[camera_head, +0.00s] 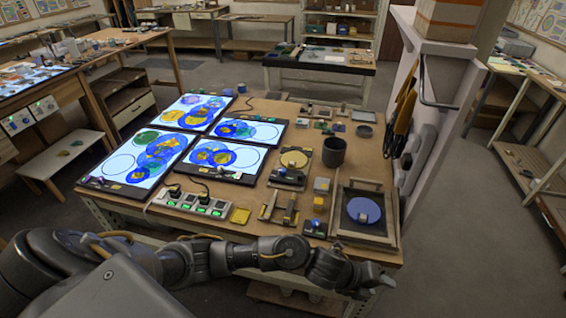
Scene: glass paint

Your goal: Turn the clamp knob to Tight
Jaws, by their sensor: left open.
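My left arm reaches across the front of the workbench (255,217) from the left. My left gripper (378,281) is open and appears empty, low at the bench's front right corner, apart from the things on top. A wooden frame (377,186) holding a blue disc (364,210) lies just beyond it. Left of the frame are a small blue knob-like piece (315,222) and a metal fixture with bars (281,211). I cannot tell which piece is the clamp knob, and no "Tight" mark is legible. My right gripper is not in view.
Several lit panels with coloured glass circles (152,158) cover the bench's left half. A power strip (190,204) lies at the front edge. A dark cup (333,152) stands behind the frame. A pale post with hanging tools (425,130) rises at the bench's right side.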

